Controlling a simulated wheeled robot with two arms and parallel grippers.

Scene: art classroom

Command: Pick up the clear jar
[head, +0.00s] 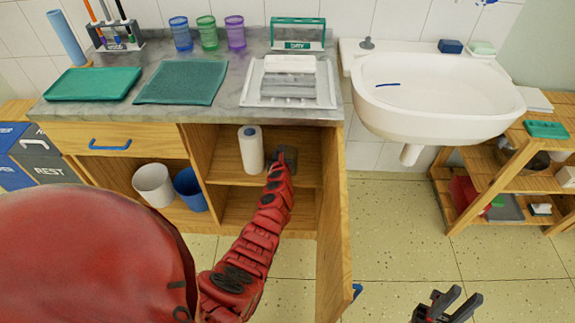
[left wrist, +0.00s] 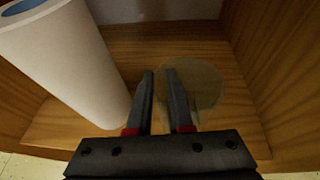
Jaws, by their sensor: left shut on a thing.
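The clear jar (head: 306,168) stands on the upper shelf inside the open cabinet, faint and see-through, just right of my left gripper (head: 283,154). In the left wrist view the jar (left wrist: 203,88) shows as a pale round transparent shape. My left gripper's two fingers (left wrist: 160,74) are close together with a narrow gap, at the left side of the jar. They are shut on the jar's edge; the exact contact is hard to see through the clear wall. My right gripper (head: 447,302) is open and empty, low over the floor at the right.
A white paper roll (head: 250,150) stands on the shelf close left of my left gripper; it is also large in the left wrist view (left wrist: 70,60). The open cabinet door (head: 333,235) is right of my arm. White (head: 153,186) and blue (head: 189,190) bins stand at left.

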